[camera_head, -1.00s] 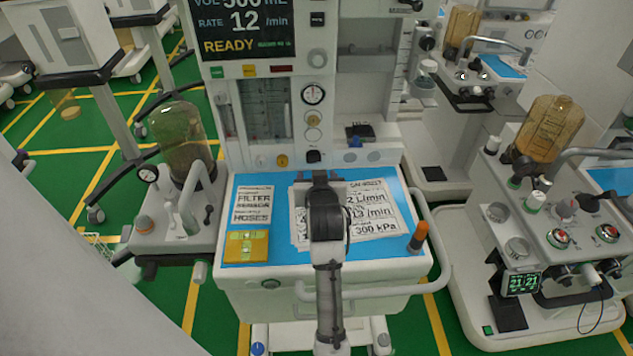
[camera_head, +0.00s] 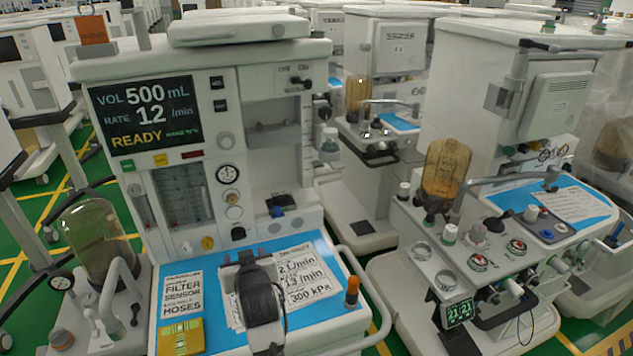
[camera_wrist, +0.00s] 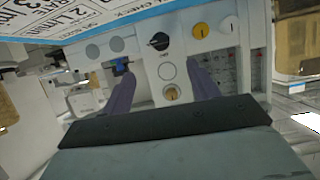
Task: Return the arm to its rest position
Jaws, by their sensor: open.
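My gripper (camera_head: 246,258) is in front of the cart's front panel, over the blue work surface (camera_head: 318,312) and partly covering a printed check sheet (camera_head: 306,279). In the wrist view my gripper (camera_wrist: 163,82) has its two dark fingers well apart. The picture there is upside down. My arm reaches in from the bottom of the head view. Its lower links are out of frame.
A yellow box (camera_head: 180,337) and a hoses label (camera_head: 182,292) lie left of my arm. An orange-capped item (camera_head: 352,291) stands at the right edge, beside a rail (camera_head: 372,300). A glass canister (camera_head: 97,240) stands at left. Another cart (camera_head: 478,250) is close on the right.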

